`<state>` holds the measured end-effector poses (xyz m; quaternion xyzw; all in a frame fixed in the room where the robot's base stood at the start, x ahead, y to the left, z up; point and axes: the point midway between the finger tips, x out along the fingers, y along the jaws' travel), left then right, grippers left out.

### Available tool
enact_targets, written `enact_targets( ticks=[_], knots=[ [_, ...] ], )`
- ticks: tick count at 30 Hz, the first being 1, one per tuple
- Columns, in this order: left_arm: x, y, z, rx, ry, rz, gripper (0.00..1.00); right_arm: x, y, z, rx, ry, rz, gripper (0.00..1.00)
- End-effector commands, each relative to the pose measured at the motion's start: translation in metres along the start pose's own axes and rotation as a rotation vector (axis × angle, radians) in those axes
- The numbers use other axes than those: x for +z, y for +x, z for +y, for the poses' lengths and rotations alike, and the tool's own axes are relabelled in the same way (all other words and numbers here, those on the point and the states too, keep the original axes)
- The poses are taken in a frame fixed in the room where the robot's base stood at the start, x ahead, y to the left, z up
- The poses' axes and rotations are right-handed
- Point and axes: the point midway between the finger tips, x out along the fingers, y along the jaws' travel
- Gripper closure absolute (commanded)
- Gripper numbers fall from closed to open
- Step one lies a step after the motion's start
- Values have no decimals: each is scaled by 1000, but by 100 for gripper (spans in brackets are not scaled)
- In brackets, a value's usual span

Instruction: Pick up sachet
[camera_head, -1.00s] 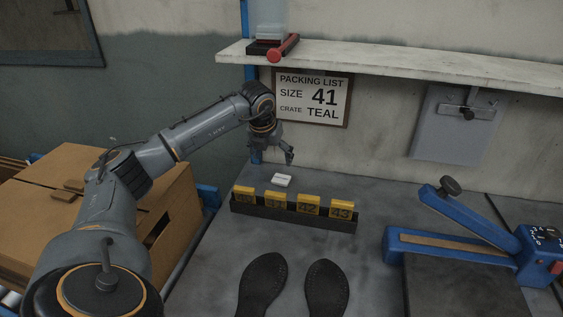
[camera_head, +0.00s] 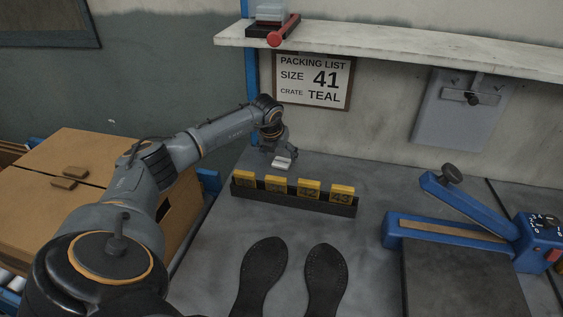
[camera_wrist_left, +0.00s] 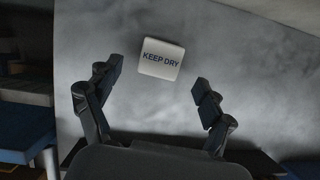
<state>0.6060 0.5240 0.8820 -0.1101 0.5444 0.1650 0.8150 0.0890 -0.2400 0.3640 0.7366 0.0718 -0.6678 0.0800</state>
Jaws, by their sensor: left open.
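The white sachet (camera_head: 281,163) lies on the grey table behind the row of yellow blocks. In the left wrist view the sachet (camera_wrist_left: 161,59) reads "KEEP DRY" and lies ahead of the fingertips, roughly centred between them. My left gripper (camera_head: 280,152) is low over the sachet and partly covers it in the head view. In the left wrist view its fingers (camera_wrist_left: 158,90) are spread apart with nothing between them. My right gripper is not in view.
A dark rack (camera_head: 290,204) with several yellow numbered blocks stands just in front of the sachet. Two black soles (camera_head: 262,275) lie nearer. A blue sealer (camera_head: 450,240) is at right, a cardboard box (camera_head: 75,160) at left. A shelf (camera_head: 400,54) hangs above.

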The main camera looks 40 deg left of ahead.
Motion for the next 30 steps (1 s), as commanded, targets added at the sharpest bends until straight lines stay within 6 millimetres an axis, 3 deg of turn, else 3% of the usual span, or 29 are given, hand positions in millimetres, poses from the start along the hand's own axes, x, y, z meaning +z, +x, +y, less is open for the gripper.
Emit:
enact_targets(
  ticks=[6, 14, 20, 30],
  knots=[
    [0, 26, -1, 0, -1, 0, 19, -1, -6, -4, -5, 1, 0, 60],
    [0, 30, -1, 0, 0, -1, 19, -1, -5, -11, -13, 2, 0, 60],
    [0, 30, -1, 0, 0, -1, 58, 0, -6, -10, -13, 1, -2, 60],
    [0, 29, -1, 0, 0, -1, 59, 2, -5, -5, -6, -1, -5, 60]
  ],
)
